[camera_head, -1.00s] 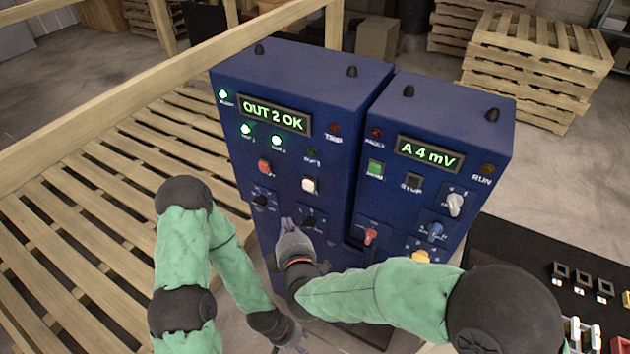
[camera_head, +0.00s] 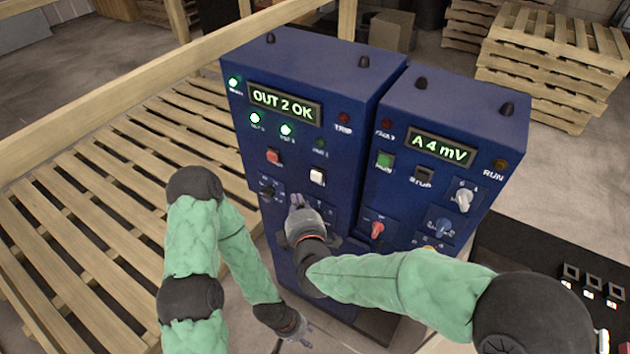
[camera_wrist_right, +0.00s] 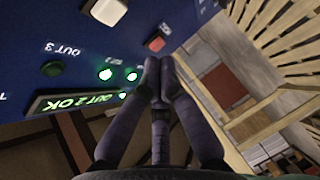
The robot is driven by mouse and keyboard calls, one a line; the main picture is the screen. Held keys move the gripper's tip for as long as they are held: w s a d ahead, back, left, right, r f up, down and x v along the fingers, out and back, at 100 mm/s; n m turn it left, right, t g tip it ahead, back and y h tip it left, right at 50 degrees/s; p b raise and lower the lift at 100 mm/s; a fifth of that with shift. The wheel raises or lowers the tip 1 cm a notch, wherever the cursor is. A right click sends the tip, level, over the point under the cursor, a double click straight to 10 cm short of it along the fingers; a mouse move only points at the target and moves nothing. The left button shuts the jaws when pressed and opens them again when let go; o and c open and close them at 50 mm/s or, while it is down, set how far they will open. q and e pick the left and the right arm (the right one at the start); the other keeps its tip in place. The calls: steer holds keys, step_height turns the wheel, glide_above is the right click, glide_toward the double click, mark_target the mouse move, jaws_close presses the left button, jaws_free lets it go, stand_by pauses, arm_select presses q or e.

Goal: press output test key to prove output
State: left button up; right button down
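The left blue cabinet (camera_head: 300,60) has a lit display (camera_head: 285,103) reading "OUT 2 OK". Below it are a red key (camera_head: 274,157) and a white key (camera_head: 317,177); their small labels are not legible. In the right wrist view, the white key (camera_wrist_right: 110,12) and the red key (camera_wrist_right: 155,43) are both uncovered. My right gripper (camera_head: 297,200) is in front of this cabinet, just below and left of the white key. Its fingers (camera_wrist_right: 160,72) are together and empty. My left gripper (camera_head: 306,337) is low before the cabinet's base; its fingers are too small to judge.
Two output lamps (camera_head: 255,118) (camera_head: 286,129) glow green; the OUT 3 lamp (camera_head: 320,143) is dark. A selector knob (camera_head: 268,191) is left of my right gripper. The right cabinet (camera_head: 455,100) reads "A 4 mV" and has a red-handled switch (camera_head: 377,230). A slatted pallet platform (camera_head: 110,185) lies left.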

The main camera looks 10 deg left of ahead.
mark_target(316, 177)
steer(key=shift+w+d+b, duration=0.2)
steer(key=shift+w+d, duration=0.1)
steer(key=shift+w, duration=0.55)
steer(key=shift+w+d+b, duration=0.15)
steer(key=shift+w+d, duration=0.15)
steer(key=shift+w, duration=0.5)
steer(key=shift+w+d+b, duration=0.2)
steer(key=shift+w+d, duration=0.1)
steer(key=shift+w, duration=0.55)
steer(key=shift+w, duration=0.1)
steer(key=shift+w+d, duration=0.15)
steer(key=shift+w, duration=0.15)
steer(key=shift+w+d, duration=0.15)
steer(key=shift+w, duration=0.3)
stand_by(0.5)
steer(key=shift+s+p, duration=0.1)
steer(key=shift+p, duration=0.2)
steer(key=shift+s+a+p, duration=0.3)
steer(key=shift+s+p, duration=0.15)
steer(key=shift+s, duration=0.3)
